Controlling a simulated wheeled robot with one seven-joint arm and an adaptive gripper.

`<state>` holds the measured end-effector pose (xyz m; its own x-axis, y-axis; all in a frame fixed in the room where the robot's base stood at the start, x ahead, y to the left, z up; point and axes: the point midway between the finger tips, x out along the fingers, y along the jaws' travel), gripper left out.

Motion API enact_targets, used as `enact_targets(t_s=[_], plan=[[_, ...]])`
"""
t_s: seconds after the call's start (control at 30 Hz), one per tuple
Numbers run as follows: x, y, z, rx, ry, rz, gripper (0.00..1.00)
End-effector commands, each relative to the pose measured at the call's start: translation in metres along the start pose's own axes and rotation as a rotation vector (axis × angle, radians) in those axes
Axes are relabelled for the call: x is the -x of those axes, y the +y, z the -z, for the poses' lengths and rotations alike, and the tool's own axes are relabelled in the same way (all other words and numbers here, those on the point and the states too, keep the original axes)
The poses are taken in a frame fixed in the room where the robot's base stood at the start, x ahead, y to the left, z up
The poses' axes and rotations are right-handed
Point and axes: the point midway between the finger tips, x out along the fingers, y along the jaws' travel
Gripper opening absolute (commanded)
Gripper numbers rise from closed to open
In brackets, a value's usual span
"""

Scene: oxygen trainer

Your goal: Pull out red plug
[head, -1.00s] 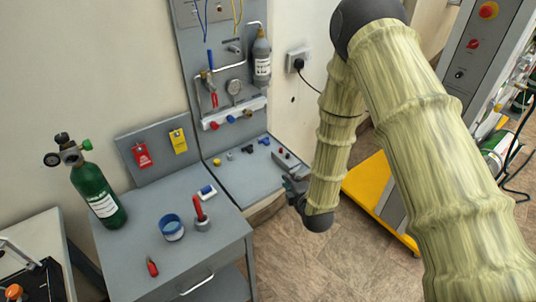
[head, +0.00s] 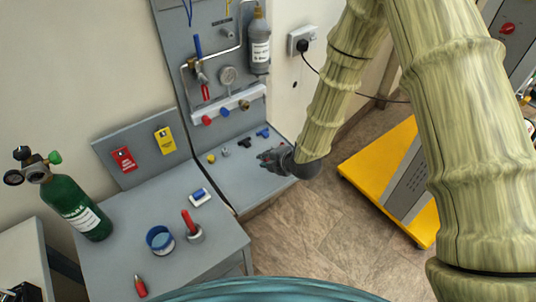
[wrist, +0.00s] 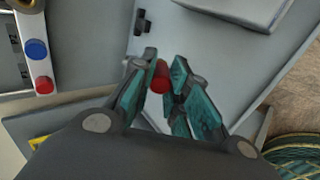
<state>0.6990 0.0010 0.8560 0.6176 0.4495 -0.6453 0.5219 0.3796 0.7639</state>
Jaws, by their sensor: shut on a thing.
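The red plug (wrist: 159,77) is a small red cylinder between my fingertips in the wrist view. My gripper (wrist: 160,82) has a finger on each side of it and is shut on it. In the head view my gripper (head: 265,158) is low over the right part of the grey panel's base plate (head: 240,185). There the plug is hidden by my gripper. I cannot tell whether the plug's lower end is still seated in anything.
Small black (head: 245,142), blue (head: 263,132) and yellow (head: 211,158) fittings lie near my gripper. The upright panel holds a white manifold (head: 238,103) with coloured knobs. A grey bench with a blue cup (head: 160,239) is at left; a yellow cart base (head: 385,165) is at right.

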Motion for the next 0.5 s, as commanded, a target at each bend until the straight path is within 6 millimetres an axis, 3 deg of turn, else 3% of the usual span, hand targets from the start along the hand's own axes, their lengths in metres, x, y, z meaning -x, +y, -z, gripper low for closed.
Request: enact_targets(t_s=[0.5], plan=[[-0.026, -0.030, 0.001, -0.002, 0.001, -0.001, 0.00]])
